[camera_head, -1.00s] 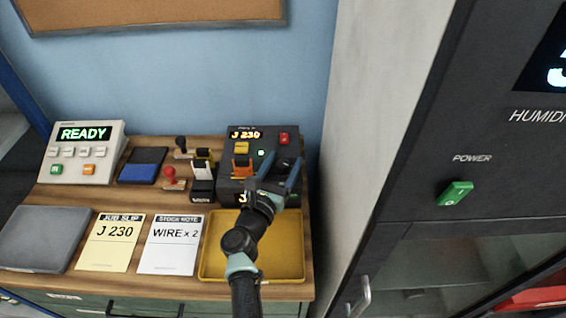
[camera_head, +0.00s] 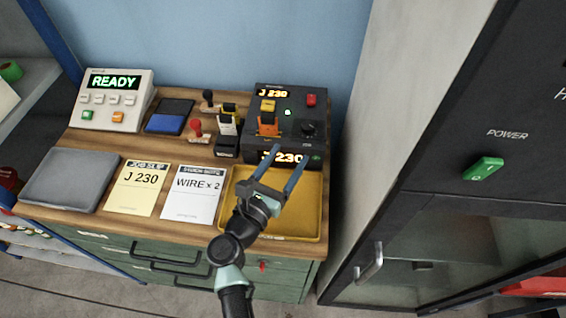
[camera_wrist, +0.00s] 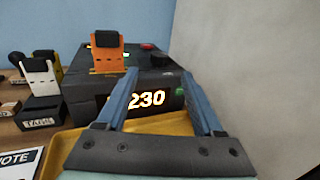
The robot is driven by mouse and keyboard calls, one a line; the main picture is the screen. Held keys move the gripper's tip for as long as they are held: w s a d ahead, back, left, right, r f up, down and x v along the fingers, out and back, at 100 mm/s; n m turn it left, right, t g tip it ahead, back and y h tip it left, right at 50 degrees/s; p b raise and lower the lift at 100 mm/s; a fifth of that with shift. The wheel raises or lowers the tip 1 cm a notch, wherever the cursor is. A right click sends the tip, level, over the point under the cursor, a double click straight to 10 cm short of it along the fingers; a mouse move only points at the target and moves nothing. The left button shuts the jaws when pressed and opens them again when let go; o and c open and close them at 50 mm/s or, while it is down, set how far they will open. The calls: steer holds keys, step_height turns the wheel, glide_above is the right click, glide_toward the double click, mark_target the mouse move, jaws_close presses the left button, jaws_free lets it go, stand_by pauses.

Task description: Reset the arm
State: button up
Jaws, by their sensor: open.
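My gripper (camera_head: 283,172) is open and empty, with its two blue fingers apart. In the head view it is above the yellow tray (camera_head: 310,226), in front of the black device (camera_head: 317,128). In the wrist view the fingers (camera_wrist: 166,88) point toward the device's front display (camera_wrist: 148,99), which glows "230" with its left part hidden by a finger. An orange-and-black piece (camera_head: 268,125) stands on the device, and it shows upright in the wrist view (camera_wrist: 107,58).
A white READY console (camera_head: 113,99), blue pad (camera_head: 167,122), red-knobbed stamp (camera_head: 196,130), grey tray (camera_head: 70,178), job slip (camera_head: 137,188) and stock note (camera_head: 193,193) lie on the wooden bench. A dark cabinet (camera_head: 450,215) with a green power switch (camera_head: 483,169) stands at right.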

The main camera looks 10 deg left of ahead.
steer(key=shift+s+a, duration=0.25)
steer(key=shift+s, duration=0.45)
